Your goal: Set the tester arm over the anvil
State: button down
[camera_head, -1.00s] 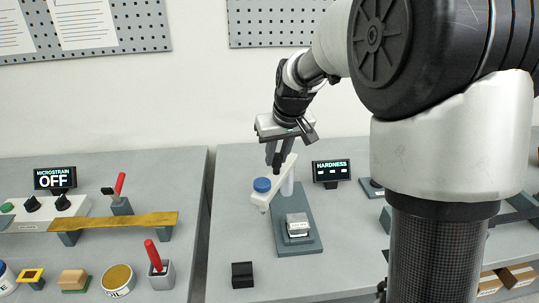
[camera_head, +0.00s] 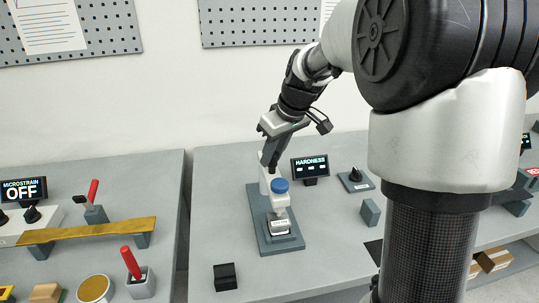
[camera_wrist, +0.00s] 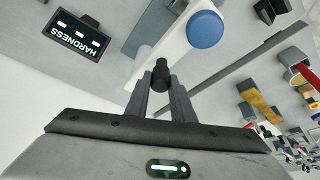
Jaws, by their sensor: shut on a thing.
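The hardness tester stands on a dark grey base plate (camera_head: 258,215). Its white tester arm (camera_head: 266,178) has a blue cap (camera_head: 281,185) at its front end. In the head view the cap end appears above the anvil (camera_head: 279,213), where a grey block with a white label (camera_head: 279,227) sits. My gripper (camera_head: 269,160) is at the rear of the tester arm. The wrist view shows its fingers shut on a black knob (camera_wrist: 161,73) beside the white arm (camera_wrist: 160,38) and blue cap (camera_wrist: 205,29). The anvil is not clear in the wrist view.
The HARDNESS display (camera_head: 310,167) stands just right of the tester. A black block (camera_head: 225,276) lies at front left. A grey block (camera_head: 370,212) and a dark knob box (camera_head: 356,180) lie to the right. A gap separates the left bench with its brass strip (camera_head: 95,231).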

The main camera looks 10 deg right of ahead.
jog(key=shift+w+d, duration=0.1)
jog(key=shift+d, duration=0.05)
jog(key=c, duration=1.5)
grip_release()
jog(key=shift+c, duration=0.2)
jog(key=p+v, duration=0.2)
jog(key=v, duration=1.5)
jog(key=shift+r, duration=0.2)
jog(key=shift+s, duration=0.25)
jog(key=s+a+m+t+h+p, duration=0.1)
jog(key=s+m+p, duration=0.2)
jog(key=s, duration=0.8)
jog(key=s+a+r+m+h+p, duration=0.1)
jog(key=s+a+m+p, duration=0.1)
jog(key=s+p, duration=0.6)
jog(key=s+m, duration=0.1)
jog(key=s, duration=0.2)
jog(key=shift+s+a+r+t, duration=0.25)
jog(key=shift+s+r+t, duration=0.05)
jog(key=shift+t, duration=0.1)
